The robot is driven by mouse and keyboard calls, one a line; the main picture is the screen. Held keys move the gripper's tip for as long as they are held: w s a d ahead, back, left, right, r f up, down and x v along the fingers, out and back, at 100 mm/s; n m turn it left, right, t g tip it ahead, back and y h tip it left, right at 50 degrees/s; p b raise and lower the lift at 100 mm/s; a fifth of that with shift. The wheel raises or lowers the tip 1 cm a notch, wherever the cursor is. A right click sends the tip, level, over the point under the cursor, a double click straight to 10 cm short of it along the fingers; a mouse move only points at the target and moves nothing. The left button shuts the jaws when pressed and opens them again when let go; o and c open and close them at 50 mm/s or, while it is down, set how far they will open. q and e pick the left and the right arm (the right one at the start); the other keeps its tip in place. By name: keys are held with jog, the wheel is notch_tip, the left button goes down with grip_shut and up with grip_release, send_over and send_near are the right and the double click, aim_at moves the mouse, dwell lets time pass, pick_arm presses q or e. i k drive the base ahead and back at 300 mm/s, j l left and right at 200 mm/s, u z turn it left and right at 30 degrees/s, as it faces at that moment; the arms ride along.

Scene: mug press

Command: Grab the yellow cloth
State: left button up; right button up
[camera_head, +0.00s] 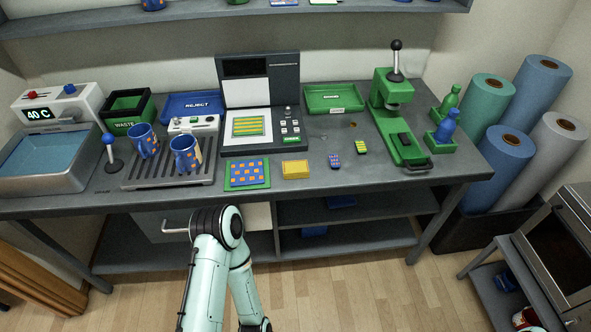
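A small folded yellow block (295,169), which looks like the yellow cloth, lies flat near the front edge of the grey workbench (330,190). It sits just right of a blue-and-orange patterned sheet on a green base (247,174). One of my pale green arms rises from the bottom of the view and bends in front of the bench, below and left of the cloth. Neither gripper shows, and nothing touches the cloth.
Two blue mugs with orange spots (186,154) stand on a grey rack (165,172) at left. A press panel (262,110) stands behind the cloth. Two small patterned blocks (334,160) lie to its right. A green lever press (397,120) stands farther right. A drawer handle (175,231) sticks out below.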

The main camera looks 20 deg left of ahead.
aim_at(294, 169)
jog(key=i+l, duration=0.1)
jog(key=i, duration=0.4)
jog(key=i+u, duration=0.2)
jog(key=u, duration=1)
